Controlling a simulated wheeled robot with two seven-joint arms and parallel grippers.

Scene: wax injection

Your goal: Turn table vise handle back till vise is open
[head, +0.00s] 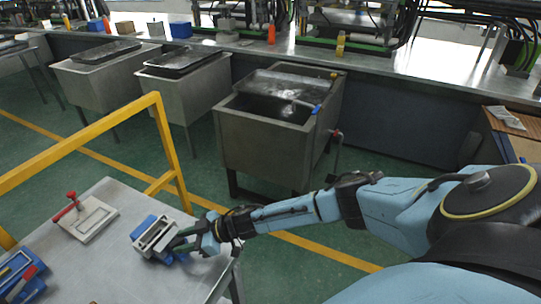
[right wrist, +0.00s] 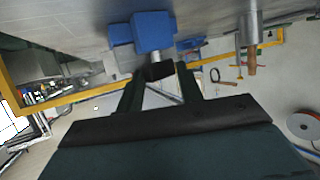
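The table vise (head: 150,232) is blue with grey jaws and sits on the grey table near its right edge. My right gripper (head: 180,243) reaches it from the right, at its near right side. In the right wrist view the blue vise body (right wrist: 152,30) is at the top, with a short grey screw (right wrist: 156,56) coming out of it. The dark fingertips of my right gripper (right wrist: 160,71) close together at the end of this screw, where the handle is. They hide most of the handle. My left gripper is not in view.
A light plate fixture with a red-handled clamp (head: 85,218) lies left of the vise. Another blue device (head: 18,272) is at the table's lower left. A yellow rail (head: 80,140) runs behind the table. Metal tanks (head: 265,135) stand beyond it.

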